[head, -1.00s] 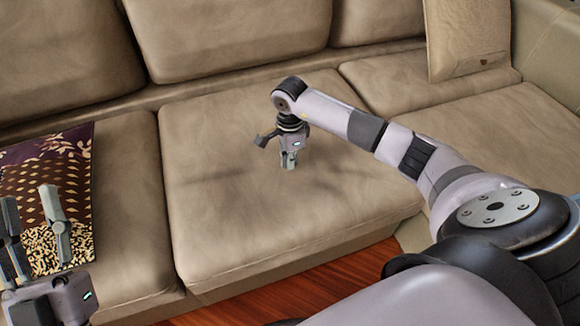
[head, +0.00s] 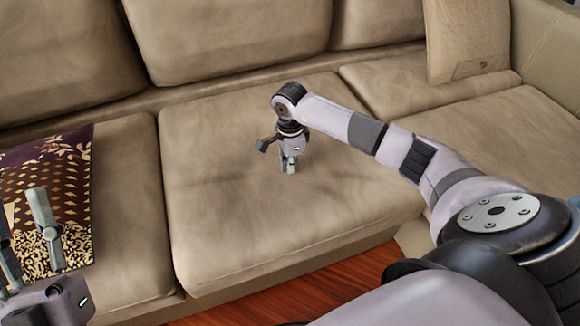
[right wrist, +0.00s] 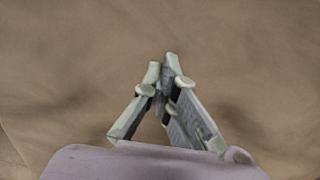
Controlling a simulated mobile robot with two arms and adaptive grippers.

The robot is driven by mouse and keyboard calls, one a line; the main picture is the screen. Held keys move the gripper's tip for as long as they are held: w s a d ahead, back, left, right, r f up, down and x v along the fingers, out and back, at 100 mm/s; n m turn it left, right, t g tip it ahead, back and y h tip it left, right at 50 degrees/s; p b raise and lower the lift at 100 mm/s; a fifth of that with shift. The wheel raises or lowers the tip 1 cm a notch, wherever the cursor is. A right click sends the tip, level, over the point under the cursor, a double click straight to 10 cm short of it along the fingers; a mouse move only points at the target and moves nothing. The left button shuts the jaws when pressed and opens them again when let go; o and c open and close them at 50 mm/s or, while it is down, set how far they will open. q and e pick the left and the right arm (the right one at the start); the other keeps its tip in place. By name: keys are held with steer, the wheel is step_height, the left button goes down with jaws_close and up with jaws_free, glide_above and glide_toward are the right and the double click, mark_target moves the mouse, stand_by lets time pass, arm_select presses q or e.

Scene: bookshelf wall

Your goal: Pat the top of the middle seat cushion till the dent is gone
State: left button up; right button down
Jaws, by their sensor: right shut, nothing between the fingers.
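The middle seat cushion (head: 230,230) is tan, with soft shading and faint creases on its top. No clear dent stands out. My right gripper (head: 288,171) points down over the middle of its top, fingers together with nothing between them. Whether the fingertips touch the fabric I cannot tell. In the right wrist view the closed fingers (right wrist: 166,65) show against the tan cushion surface (right wrist: 70,60). My left gripper (head: 22,222) is at the lower left edge, partly cut off, its fingers apart and empty, in front of the patterned pillow.
A purple and gold patterned pillow (head: 65,170) lies on the left seat cushion (head: 135,230). Back cushions (head: 230,35) line the sofa behind. A tan pillow (head: 468,40) leans at the right, near the armrest (head: 550,50). Red-brown wooden floor (head: 310,290) shows in front.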

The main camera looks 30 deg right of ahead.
steer(key=shift+r+p, duration=0.65)
steer(key=shift+r, duration=0.3)
steer(key=shift+s+r+p, duration=0.1)
steer(key=shift+r+p, duration=0.55)
steer(key=shift+r, duration=0.25)
arm_select(q)
steer(key=w+f+g+y, duration=0.2)
steer(key=w+f+g, duration=0.2)
steer(key=f+g, duration=0.3)
step_height(320, 180, down, 4)
steer(key=shift+w+a+g, duration=0.15)
steer(key=shift+w+g, duration=0.15)
steer(key=shift+w, duration=0.1)
arm_select(e)
steer(key=shift+f, duration=0.1)
